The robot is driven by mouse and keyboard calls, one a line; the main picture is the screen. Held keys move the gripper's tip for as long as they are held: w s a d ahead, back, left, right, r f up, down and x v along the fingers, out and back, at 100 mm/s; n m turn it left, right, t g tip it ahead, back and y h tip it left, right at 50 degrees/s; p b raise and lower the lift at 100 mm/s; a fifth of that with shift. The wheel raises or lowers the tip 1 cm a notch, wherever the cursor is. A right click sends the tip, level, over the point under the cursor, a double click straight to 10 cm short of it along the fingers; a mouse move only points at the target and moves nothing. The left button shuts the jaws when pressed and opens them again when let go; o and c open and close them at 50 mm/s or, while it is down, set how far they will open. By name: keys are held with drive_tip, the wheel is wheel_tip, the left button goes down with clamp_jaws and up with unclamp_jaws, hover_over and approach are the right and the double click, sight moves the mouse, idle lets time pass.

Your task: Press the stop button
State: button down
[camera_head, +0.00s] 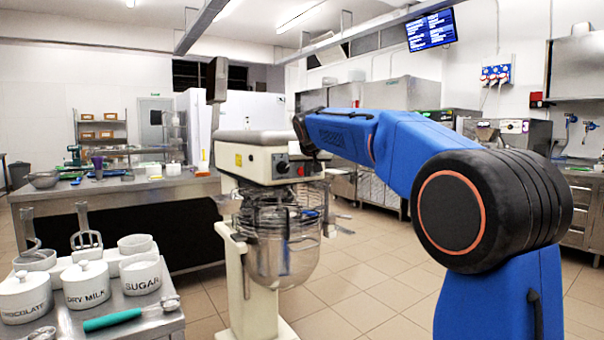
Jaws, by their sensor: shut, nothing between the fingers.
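The planetary mixer (240,155) stands in the middle of the view, with a cream head, a wire guard and a steel bowl. On the front of its head are a dark round knob (281,167) and, to its right, a small red button (300,171), which looks like the stop button. My blue arm reaches in from the right toward the mixer head. The dark end of my gripper (304,142) shows just above the red button, small and partly hidden by the arm. It is shut and empty. I cannot tell whether it touches the mixer.
A steel table (130,320) with labelled white jars and a green-handled scoop is at the front left. A long worktable (110,186) with bowls and utensils stands behind it. Steel machines and counters line the right wall. Tiled floor (365,285) is clear right of the mixer.

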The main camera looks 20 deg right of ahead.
drive_tip(key=shift+s, duration=0.1)
drive_tip(key=shift+s+d, duration=0.25)
drive_tip(key=shift+s, duration=0.5)
drive_tip(key=shift+s+d, duration=0.25)
drive_tip(key=shift+s, duration=0.55)
drive_tip(key=shift+s+d, duration=0.25)
drive_tip(key=shift+s, duration=0.5)
drive_tip(key=s+f+g, duration=0.2)
drive_tip(key=s+f, duration=0.9)
drive_tip(key=s, duration=0.6)
drive_tip(key=s+a+f+n+g+y, duration=0.1)
drive_tip(key=s+f+g, duration=0.1)
drive_tip(key=s+f, duration=1)
drive_tip(key=s+f+n+g+y, duration=0.1)
drive_tip(key=s+f, duration=1)
drive_tip(key=s, duration=1.1)
drive_tip(key=shift+s+a+f+g, duration=0.2)
drive_tip(key=shift+s+a+g, duration=0.15)
drive_tip(key=shift+g, duration=0.05)
